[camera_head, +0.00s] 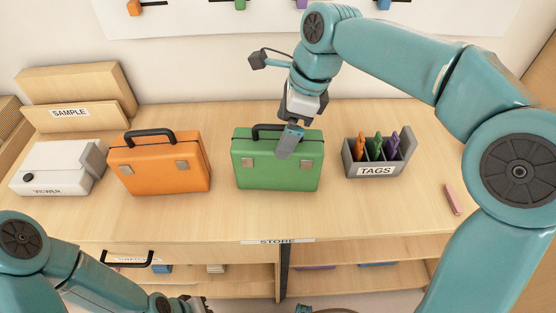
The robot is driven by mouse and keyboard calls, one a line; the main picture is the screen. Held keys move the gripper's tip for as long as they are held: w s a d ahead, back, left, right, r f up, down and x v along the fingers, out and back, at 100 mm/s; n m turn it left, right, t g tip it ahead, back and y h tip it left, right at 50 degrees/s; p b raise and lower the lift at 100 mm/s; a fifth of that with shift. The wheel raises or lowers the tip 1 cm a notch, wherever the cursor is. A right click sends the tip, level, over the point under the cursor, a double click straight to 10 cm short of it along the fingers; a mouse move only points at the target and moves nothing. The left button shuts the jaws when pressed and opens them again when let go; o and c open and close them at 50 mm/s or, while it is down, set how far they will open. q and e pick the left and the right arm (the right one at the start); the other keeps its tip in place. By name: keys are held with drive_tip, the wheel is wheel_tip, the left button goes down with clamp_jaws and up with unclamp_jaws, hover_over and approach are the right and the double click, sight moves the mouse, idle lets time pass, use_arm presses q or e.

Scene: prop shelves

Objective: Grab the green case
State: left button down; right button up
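The green case (260,172) stands upright on the wooden counter, with its dark handle (262,130) on top. My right gripper (288,145) is over the right part of the handle, pointing down. A grey finger shows in front of the case's upper face and hides part of the handle. I cannot tell whether the fingers are closed on the handle. My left gripper (195,304) is low at the bottom edge, in front of the counter and away from the case, mostly cut off.
An orange case (160,165) stands left of the green one. A white viewer (55,168) and a SAMPLE box (75,112) are farther left. A grey TAGS holder (375,170) and a small pink block (452,199) are to the right. Open shelves (350,280) lie below the counter.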

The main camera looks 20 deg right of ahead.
sight(280, 135)
drive_tip(key=x, duration=0.3)
drive_tip(key=shift+w+f, duration=0.15)
drive_tip(key=shift+w, duration=0.15)
drive_tip(key=shift+s, duration=0.2)
drive_tip(key=shift+w+a, duration=0.1)
drive_tip(key=shift+w, duration=0.05)
clamp_jaws()
